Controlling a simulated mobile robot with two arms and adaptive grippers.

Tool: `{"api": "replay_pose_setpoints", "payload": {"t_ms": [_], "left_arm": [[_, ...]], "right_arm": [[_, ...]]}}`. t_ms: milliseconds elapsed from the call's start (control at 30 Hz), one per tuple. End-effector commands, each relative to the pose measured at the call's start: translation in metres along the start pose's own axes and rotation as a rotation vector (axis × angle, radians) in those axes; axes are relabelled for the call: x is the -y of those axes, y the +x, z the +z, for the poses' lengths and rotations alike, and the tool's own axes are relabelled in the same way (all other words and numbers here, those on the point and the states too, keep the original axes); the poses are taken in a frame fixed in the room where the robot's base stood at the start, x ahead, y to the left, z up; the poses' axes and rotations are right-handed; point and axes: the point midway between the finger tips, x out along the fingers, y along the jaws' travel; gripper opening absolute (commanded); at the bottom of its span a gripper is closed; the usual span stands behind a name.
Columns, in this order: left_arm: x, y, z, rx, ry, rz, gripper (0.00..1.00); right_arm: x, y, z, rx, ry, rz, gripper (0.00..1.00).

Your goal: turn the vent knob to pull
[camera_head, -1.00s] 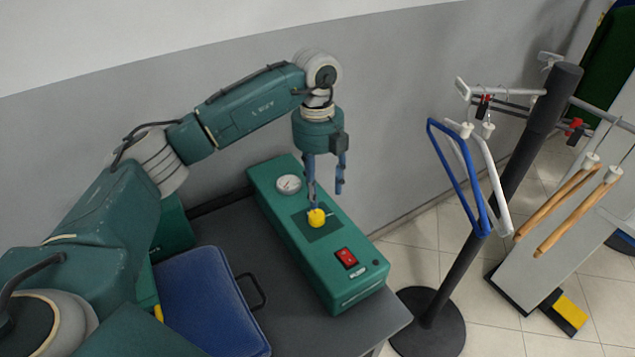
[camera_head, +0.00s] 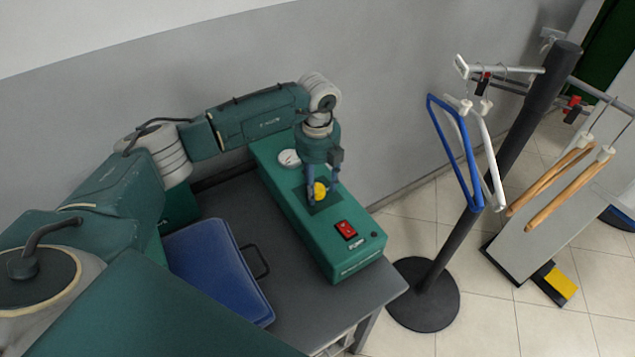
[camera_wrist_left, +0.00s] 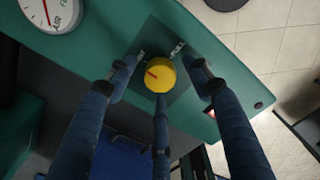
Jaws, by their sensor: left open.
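The yellow vent knob (camera_head: 320,190) sits on a dark square plate (camera_head: 326,207) on top of the green machine (camera_head: 318,228). In the left wrist view the knob (camera_wrist_left: 160,74) shows a short red mark pointing toward the left of the picture. My left gripper (camera_head: 322,195) points down over the knob, its blue fingers open around it. In the left wrist view the fingers of my left gripper (camera_wrist_left: 160,90) spread about the knob; one reaches close to its lower edge, and I cannot tell if it touches. My right gripper is not in view.
A white gauge (camera_head: 289,158) and a red switch (camera_head: 346,230) are on the machine. A dark stand (camera_head: 425,290) with hangers stands to the right. A wall is behind.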

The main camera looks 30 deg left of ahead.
Motion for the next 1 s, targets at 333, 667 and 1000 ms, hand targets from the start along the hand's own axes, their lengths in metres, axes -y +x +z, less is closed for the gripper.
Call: {"api": "replay_pose_setpoints", "payload": {"t_ms": [333, 667, 1000], "left_arm": [[0.000, 0.000, 0.000, 0.000, 0.000, 0.000, 0.21], [0.000, 0.000, 0.000, 0.001, 0.013, 0.000, 0.05], [0.000, 0.003, 0.001, 0.002, 0.176, -0.002, 0.05]], "right_arm": [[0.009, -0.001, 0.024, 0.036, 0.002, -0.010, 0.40], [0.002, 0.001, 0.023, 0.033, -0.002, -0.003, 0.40], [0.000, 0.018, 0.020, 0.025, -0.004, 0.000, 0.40]]}}
